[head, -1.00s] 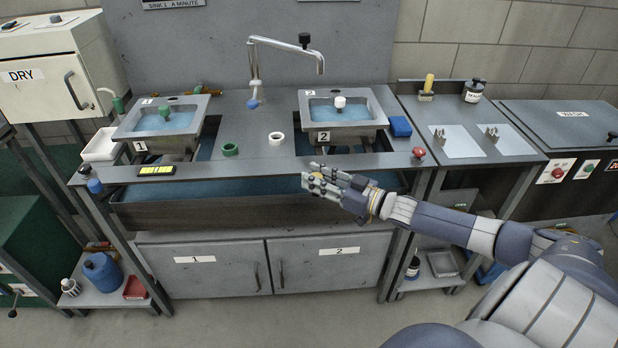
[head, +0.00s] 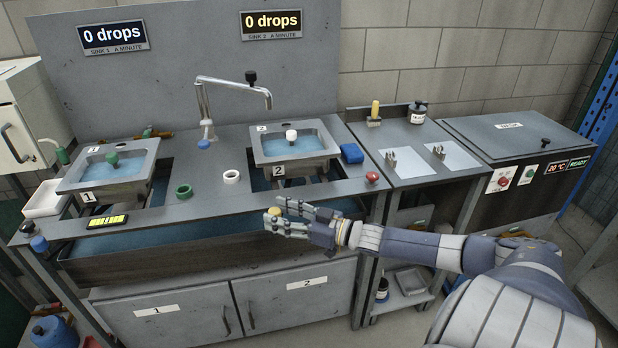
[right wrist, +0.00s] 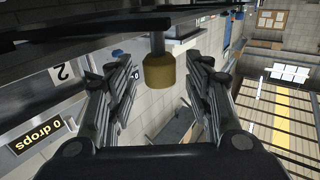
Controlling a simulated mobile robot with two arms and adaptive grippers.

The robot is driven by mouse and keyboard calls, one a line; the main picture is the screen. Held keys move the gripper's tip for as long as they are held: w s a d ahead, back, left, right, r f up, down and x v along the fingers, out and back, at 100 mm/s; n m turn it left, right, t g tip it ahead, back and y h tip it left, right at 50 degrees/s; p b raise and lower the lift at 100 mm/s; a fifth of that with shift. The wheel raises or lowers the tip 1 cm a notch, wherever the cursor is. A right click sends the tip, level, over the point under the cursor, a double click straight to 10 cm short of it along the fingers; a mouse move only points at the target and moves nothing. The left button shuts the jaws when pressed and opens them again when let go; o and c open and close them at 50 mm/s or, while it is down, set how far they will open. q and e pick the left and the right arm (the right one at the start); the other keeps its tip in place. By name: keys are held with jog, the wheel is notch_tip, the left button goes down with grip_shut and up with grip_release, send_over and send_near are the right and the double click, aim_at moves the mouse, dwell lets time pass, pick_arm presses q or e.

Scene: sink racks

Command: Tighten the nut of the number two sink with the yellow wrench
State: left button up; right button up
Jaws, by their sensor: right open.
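The number two sink (head: 296,147) has a pale grey basin with blue water and a white plug knob. Its nut is hidden in the head view. My right gripper (head: 285,217) is open in front of the counter's front edge, below this sink. In the right wrist view a yellow-brown cylinder (right wrist: 159,71) on a grey stem lies between the spread fingers (right wrist: 160,95), apart from both. A yellow round end (head: 275,211) shows by the fingertips in the head view. I cannot tell whether it is the wrench's handle. My left gripper is not in view.
The number one sink (head: 108,165) is at the left, with a tap (head: 207,105) between the sinks. Green (head: 184,191) and white (head: 231,177) rings, a blue block (head: 351,153) and a red knob (head: 372,177) are on the counter. Both signs read 0 drops.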

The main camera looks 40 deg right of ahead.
jog(key=v, duration=1)
jog(key=shift+d, duration=0.15)
dwell(0.5)
